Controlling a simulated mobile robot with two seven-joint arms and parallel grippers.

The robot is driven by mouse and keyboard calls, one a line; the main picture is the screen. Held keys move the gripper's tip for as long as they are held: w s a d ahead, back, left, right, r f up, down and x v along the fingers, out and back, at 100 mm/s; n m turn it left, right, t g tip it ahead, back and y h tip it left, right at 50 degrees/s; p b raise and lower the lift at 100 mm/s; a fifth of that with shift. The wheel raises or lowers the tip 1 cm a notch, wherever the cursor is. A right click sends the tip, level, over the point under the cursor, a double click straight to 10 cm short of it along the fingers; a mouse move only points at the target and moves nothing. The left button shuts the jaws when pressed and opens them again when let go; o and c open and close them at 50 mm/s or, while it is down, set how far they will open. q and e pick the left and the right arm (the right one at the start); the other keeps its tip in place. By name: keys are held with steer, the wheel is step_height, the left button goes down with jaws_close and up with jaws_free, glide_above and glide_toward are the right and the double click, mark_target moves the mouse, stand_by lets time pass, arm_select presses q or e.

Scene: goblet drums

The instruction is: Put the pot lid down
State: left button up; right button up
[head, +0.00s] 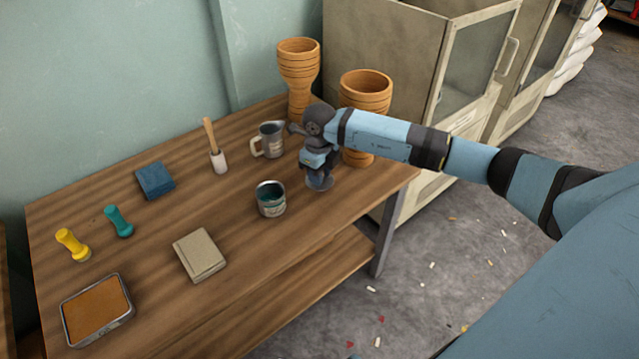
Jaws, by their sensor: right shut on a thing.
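My right gripper (317,169) points down over the right part of the wooden table (250,240). It is shut on the pot lid (320,184), a small grey round piece just under the fingers. The gripper hides part of the lid, and I cannot tell whether the lid touches the tabletop. The open metal pot (271,199) with teal contents stands to the left of the lid, apart from it. My left gripper is not in view.
A metal mug (268,140) stands behind the pot. Two goblet drums (298,75) (366,91) stand behind my right arm. Bare wood lies in front of the pot.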

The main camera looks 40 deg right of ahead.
step_height(320, 180, down, 3)
steer(key=shift+f, duration=0.1)
steer(key=shift+f+b, duration=0.25)
steer(key=shift+b, duration=0.05)
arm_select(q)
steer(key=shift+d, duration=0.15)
arm_select(e)
steer(key=shift+r, duration=0.1)
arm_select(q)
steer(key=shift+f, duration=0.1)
arm_select(e)
steer(key=shift+f, duration=0.2)
steer(key=o, duration=0.9)
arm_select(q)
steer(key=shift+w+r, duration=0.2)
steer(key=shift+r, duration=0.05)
arm_select(e)
steer(key=shift+r, duration=0.1)
